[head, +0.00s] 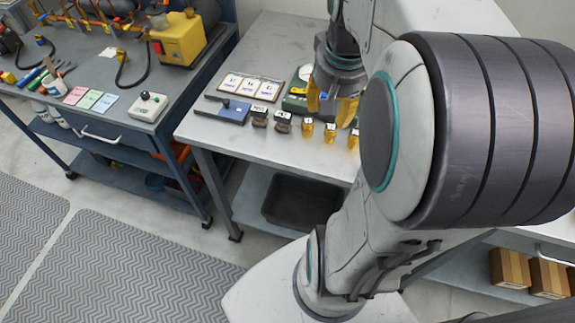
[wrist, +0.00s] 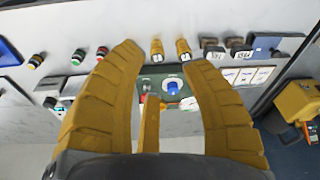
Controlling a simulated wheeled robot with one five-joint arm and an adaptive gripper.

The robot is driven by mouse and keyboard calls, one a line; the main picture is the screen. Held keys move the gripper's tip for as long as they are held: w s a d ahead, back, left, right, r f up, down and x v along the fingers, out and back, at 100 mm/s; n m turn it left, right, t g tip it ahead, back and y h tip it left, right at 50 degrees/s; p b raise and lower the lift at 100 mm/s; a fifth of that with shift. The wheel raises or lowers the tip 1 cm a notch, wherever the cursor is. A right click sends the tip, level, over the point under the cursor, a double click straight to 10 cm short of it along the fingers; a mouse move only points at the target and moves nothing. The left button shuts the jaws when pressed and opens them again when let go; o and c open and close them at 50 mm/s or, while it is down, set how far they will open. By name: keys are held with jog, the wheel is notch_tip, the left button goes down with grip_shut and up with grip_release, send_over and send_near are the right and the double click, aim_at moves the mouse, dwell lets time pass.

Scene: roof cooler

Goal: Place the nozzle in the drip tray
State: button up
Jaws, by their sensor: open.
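Several small brass nozzle-like pieces (head: 307,127) stand in a row near the front edge of the grey table, with tags on them. Two of them (wrist: 157,50) show between and just beyond my fingertips in the wrist view. I cannot tell which one is the task's nozzle. My gripper (wrist: 162,58) is open and empty, with yellow fingers spread above the table; it also shows in the head view (head: 333,100), partly hidden by my arm. No drip tray is clearly identifiable; a dark open tray (head: 270,211) sits on the shelf below the table.
A green unit (wrist: 150,86) with a blue-centred knob lies under my fingers. Two dark fittings (head: 260,117), a blue block (head: 234,112) and white cards (head: 252,86) lie beside the nozzles. Ringed cylinders (wrist: 78,57) stand left in the wrist view. A dark bench (head: 100,60) stands left.

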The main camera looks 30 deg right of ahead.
jog(key=s+a+f+n, duration=0.1)
jog(key=a+n, duration=0.1)
jog(key=a, duration=0.2)
jog(key=s+a+f+n+t, duration=0.1)
jog(key=s+a+n, duration=0.1)
jog(key=a, duration=0.3)
jog(key=s+a+f+n+y, duration=0.1)
jog(key=s+a+n, duration=0.1)
jog(key=a, duration=0.3)
jog(key=shift+s+a+n+t, duration=0.15)
jog(key=shift+s+n+t, duration=0.15)
jog(key=shift+n, duration=0.3)
